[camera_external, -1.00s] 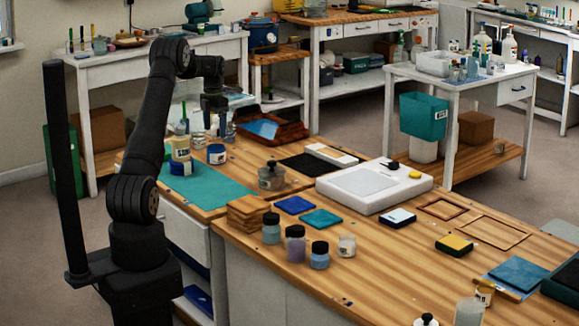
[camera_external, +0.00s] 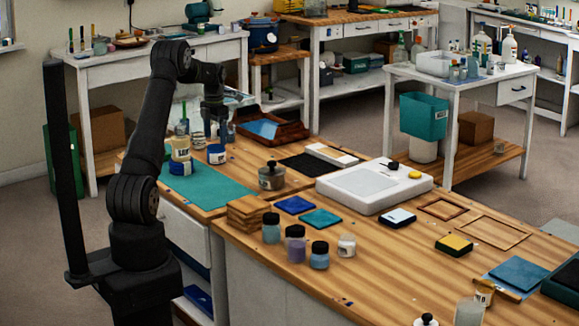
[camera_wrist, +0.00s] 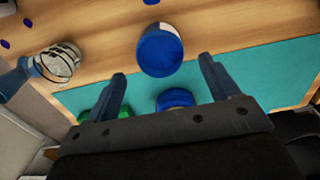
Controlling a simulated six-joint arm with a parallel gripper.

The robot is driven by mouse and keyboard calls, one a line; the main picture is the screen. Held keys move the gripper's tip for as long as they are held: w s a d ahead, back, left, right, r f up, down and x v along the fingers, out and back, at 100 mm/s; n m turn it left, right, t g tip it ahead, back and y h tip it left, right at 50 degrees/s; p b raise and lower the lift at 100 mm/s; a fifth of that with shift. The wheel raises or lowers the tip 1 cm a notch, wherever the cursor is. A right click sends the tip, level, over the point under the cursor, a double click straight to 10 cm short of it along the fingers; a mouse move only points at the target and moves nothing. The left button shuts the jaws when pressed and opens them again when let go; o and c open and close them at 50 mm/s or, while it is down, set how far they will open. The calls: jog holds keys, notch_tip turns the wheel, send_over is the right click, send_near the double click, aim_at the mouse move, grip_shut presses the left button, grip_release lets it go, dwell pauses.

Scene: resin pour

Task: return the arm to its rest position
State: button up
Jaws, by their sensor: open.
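My gripper (camera_external: 214,126) hangs downward from my bent arm over the far left of the bench. Its fingers are apart and nothing is held. In the external view its tips are just above or behind a white and blue jar (camera_external: 216,154). In the wrist view my gripper (camera_wrist: 162,68) spreads its two fingers, and a round blue-topped container (camera_wrist: 158,50) shows between and beyond them. A second blue round thing (camera_wrist: 174,98) is partly hidden by the gripper body. I cannot tell the exact gap from fingers to container.
A stacked cream and blue tub (camera_external: 180,150) stands left of the jar, by a teal mat (camera_external: 205,187). A lidded pot (camera_external: 271,176), a wooden tray (camera_external: 290,132) and a white scale-like device (camera_external: 350,205) stand to the right. Small bottles (camera_external: 296,244) line the near bench.

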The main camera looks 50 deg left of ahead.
aim_at(216, 152)
notch_tip(216, 152, down, 7)
jog(key=shift+f, duration=0.1)
jog(key=shift+r, duration=1.85)
